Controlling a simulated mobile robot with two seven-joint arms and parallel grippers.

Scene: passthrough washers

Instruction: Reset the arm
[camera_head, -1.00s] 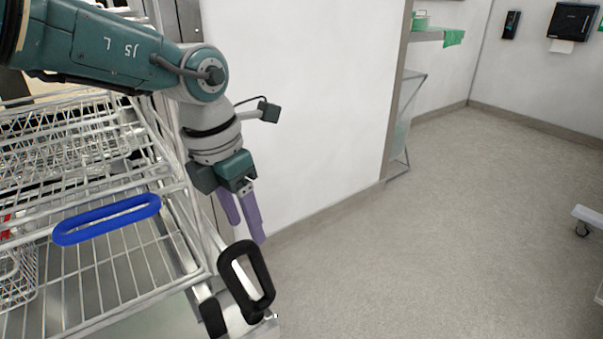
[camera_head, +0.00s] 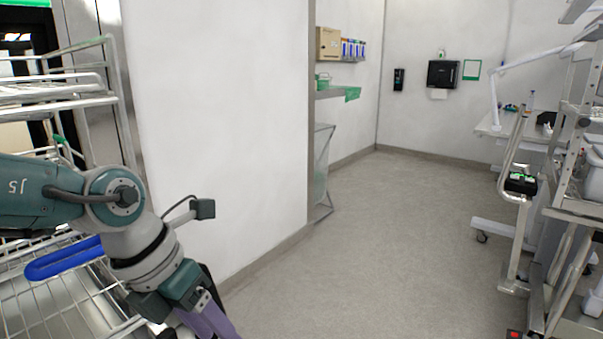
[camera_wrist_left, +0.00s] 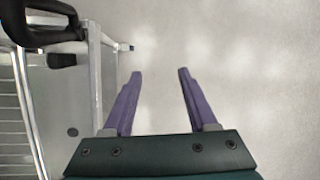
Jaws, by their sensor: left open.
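My left arm comes in from the left in the head view. Its gripper (camera_head: 205,322) hangs at the bottom of that view, with purple fingers pointing down and partly cut off by the lower edge. In the left wrist view, my left gripper (camera_wrist_left: 158,75) has its two purple fingers wide apart, with only pale floor between and beyond them. It holds nothing. The wire rack cart (camera_head: 50,300) stands to the left, beside and behind the arm. My right gripper is in neither view.
A blue handle (camera_head: 62,258) lies on the cart. In the wrist view, a black handle (camera_wrist_left: 45,35) sits on the cart's corner, left of the fingers. A white wall (camera_head: 220,120) stands behind the arm. Open floor (camera_head: 390,240) stretches ahead; a metal trolley (camera_head: 570,200) stands at right.

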